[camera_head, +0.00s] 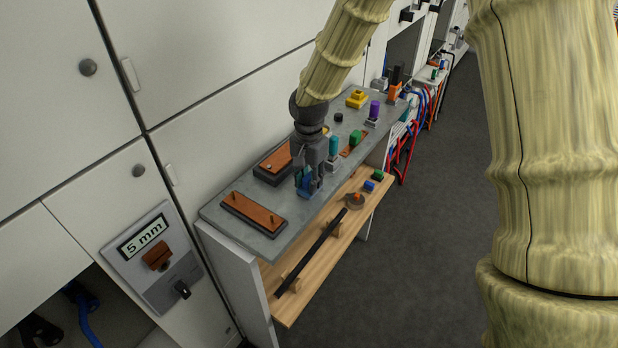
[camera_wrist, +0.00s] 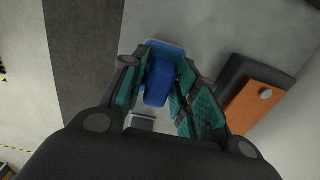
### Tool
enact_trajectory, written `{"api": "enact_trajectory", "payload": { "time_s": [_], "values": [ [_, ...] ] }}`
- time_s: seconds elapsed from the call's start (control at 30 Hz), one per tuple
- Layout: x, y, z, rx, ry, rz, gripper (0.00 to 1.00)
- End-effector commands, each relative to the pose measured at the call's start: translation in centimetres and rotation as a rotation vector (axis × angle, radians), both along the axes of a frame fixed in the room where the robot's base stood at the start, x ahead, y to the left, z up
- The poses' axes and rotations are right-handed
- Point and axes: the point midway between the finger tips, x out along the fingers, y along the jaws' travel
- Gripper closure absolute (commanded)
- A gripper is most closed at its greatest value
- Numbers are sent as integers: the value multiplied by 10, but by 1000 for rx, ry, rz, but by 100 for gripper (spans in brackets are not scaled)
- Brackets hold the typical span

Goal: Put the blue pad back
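The blue pad (camera_wrist: 159,84) shows between my fingers in the wrist view, with a paler blue flat part (camera_wrist: 166,47) at its far end. My gripper (camera_head: 308,182) points down above the front edge of the grey counter (camera_head: 218,211) in the head view. Its teal-lined fingers (camera_wrist: 160,80) close in on both sides of the blue pad and appear shut on it. In the head view the fingers hide much of the pad. I cannot tell whether the pad touches the counter.
An orange plate (camera_head: 254,213) on a dark base lies left of my gripper, and another orange plate (camera_head: 275,160) behind it. A teal cylinder (camera_head: 333,147), green block (camera_head: 355,138), purple cylinder (camera_head: 374,110) and yellow block (camera_head: 356,99) stand beyond. A wooden shelf (camera_head: 318,272) sits lower in front.

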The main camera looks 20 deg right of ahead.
Motion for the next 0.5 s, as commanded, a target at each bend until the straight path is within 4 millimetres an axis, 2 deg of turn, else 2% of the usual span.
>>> {"api": "enact_trajectory", "payload": {
  "time_s": [0.5],
  "values": [
    [0,0,0,1,0,0,58]
  ]
}}
